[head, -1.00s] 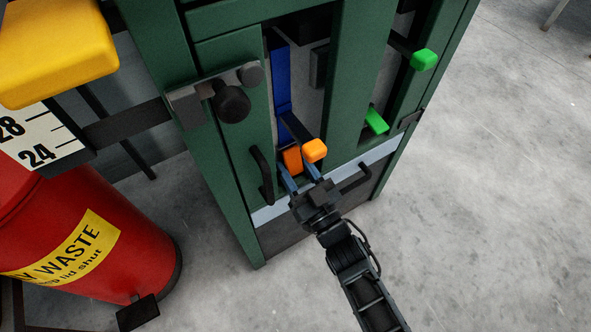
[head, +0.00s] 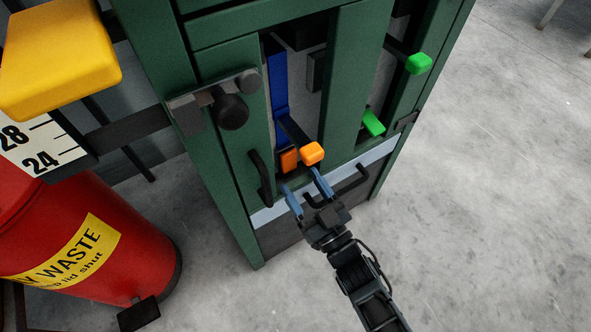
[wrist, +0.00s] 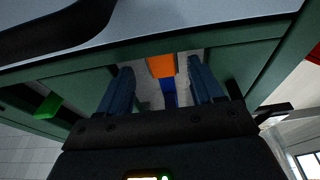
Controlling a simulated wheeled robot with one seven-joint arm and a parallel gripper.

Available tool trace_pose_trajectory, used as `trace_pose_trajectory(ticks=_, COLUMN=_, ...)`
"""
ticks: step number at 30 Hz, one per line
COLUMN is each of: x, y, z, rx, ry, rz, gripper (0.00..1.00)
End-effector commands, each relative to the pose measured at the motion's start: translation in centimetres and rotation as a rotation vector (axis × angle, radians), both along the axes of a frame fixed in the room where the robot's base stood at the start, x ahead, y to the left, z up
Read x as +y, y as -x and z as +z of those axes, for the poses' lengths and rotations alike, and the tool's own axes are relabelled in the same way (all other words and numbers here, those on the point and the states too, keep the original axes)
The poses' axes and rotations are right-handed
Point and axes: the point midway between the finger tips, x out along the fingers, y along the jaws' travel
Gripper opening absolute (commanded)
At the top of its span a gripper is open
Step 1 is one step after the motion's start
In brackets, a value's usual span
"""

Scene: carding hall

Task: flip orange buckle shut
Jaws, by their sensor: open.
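The orange buckle shows in the head view as an orange block (head: 288,160) at the lower end of a blue strap (head: 278,85). Beside it, a dark lever with an orange tip (head: 312,153) sticks out from the green cabinet. My gripper (head: 301,182) is open and empty just below and in front of the buckle, apart from it. In the wrist view an orange part (wrist: 161,66) and the blue strap (wrist: 168,93) appear between my two blue fingers (wrist: 160,76). The lever's dark shaft is not clear there.
The green cabinet (head: 222,160) has black handles (head: 262,178) either side of the gripper and a dark knob (head: 232,111). Two green-tipped levers (head: 418,64) (head: 373,122) stand right. A red waste bin (head: 110,255) and yellow block (head: 60,55) are left.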

Motion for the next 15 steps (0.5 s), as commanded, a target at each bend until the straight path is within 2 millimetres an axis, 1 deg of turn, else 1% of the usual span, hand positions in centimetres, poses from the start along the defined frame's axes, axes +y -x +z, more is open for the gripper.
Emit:
trace_pose_trajectory(ticks=1, x=-0.5, y=0.7, z=-0.1, rx=0.002, ry=0.001, rz=-0.001, gripper=0.66)
trace_pose_trajectory(ticks=3, x=-1.0, y=1.5, z=-0.4, rx=0.001, ry=0.001, rz=0.000, gripper=0.66)
trace_pose_trajectory(ticks=6, x=-1.5, y=2.2, z=-0.7, rx=0.001, ry=0.000, rz=0.000, gripper=0.66)
trace_pose_trajectory(ticks=9, x=-1.8, y=2.7, z=-0.8, rx=0.000, ry=-0.001, rz=0.000, gripper=0.66)
trace_pose_trajectory(ticks=15, x=-1.8, y=2.7, z=-0.9, rx=0.000, ry=-0.001, rz=0.000, gripper=0.66)
